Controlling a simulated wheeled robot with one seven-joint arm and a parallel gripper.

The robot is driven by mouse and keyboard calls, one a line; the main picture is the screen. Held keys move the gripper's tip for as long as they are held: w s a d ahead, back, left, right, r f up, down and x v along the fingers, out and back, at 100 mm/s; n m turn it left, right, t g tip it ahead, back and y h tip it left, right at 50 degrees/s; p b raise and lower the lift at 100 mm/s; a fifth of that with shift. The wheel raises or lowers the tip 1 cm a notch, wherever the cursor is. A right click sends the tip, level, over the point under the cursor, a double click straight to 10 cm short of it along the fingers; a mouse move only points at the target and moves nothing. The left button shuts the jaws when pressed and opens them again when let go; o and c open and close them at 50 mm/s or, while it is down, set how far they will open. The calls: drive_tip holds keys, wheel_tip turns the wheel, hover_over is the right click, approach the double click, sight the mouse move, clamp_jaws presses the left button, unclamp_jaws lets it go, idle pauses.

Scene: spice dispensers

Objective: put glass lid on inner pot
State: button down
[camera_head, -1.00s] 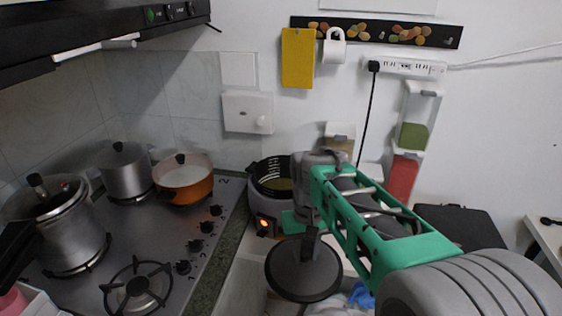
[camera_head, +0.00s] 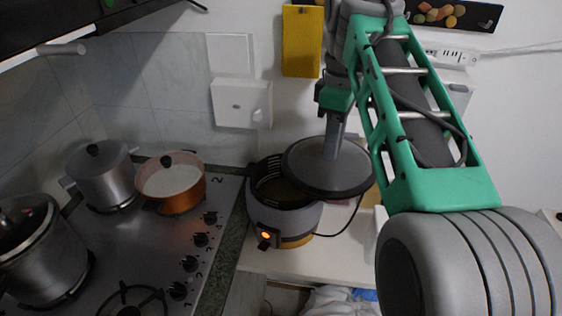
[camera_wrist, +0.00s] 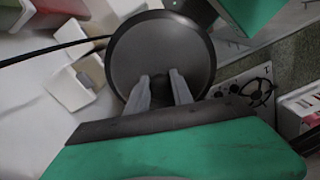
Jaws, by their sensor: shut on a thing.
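The glass lid (camera_head: 318,172) is a round grey disc with a dark rim, held tilted. My gripper (camera_head: 333,140) is shut on its knob. In the wrist view both fingers of my gripper (camera_wrist: 161,82) close on the middle of the lid (camera_wrist: 150,48). The inner pot (camera_head: 268,190) is the dark ribbed interior of the grey cooker (camera_head: 288,222) with a lit orange switch. The lid is above and to the right of the opening and hides its right part. I cannot tell whether the lid touches the rim.
The stove (camera_head: 150,255) on the left holds a steel pot (camera_head: 102,182), an orange pan (camera_head: 178,192) and a pressure cooker (camera_head: 42,258). A white wall box (camera_head: 240,103) is behind. The white counter (camera_head: 285,265) is clear in front of the cooker.

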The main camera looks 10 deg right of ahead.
drive_tip(key=shift+w+a+r, duration=0.2)
drive_tip(key=shift+w, duration=0.15)
drive_tip(key=w+a+f+p, duration=0.1)
drive_tip(key=w, duration=0.1)
drive_tip(key=w+a+f+p, duration=0.1)
drive_tip(key=w, duration=0.1)
drive_tip(key=w+a+f, duration=0.1)
drive_tip(key=w, duration=0.1)
drive_tip(key=shift+w+a+f+p, duration=0.2)
drive_tip(key=shift+w+p, duration=0.1)
drive_tip(key=shift+p, duration=0.1)
drive_tip(key=w+a+f+p, duration=0.1)
drive_tip(key=w+f, duration=0.3)
drive_tip(key=f, duration=0.5)
drive_tip(key=shift+w+a+f, duration=0.2)
drive_tip(key=shift+w+a, duration=0.05)
drive_tip(key=shift+a, duration=0.5)
drive_tip(key=c, duration=1.1)
unclamp_jaws()
drive_tip(key=shift+f, duration=0.2)
